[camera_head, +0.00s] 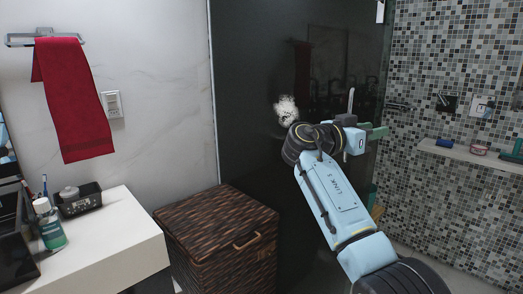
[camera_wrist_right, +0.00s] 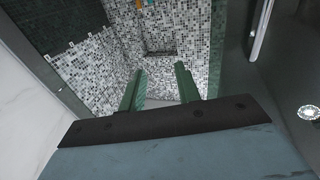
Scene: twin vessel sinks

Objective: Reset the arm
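My right arm, pale blue, reaches up in front of the dark glass panel in the head view. My right gripper (camera_head: 376,133) is at its far end, partly hidden behind the wrist, with green fingers pointing right. In the right wrist view, the two green fingers (camera_wrist_right: 160,74) are spread apart with nothing between them, so the gripper is open and empty. Mosaic tile shows beyond them. My left arm and left gripper are in neither view.
The dark glass panel (camera_head: 245,85) has a white foamy patch (camera_head: 286,110) and an upright metal handle (camera_head: 350,101) near my right wrist. A wicker basket (camera_head: 218,235), a white counter (camera_head: 108,245) and a red towel (camera_head: 72,100) are left.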

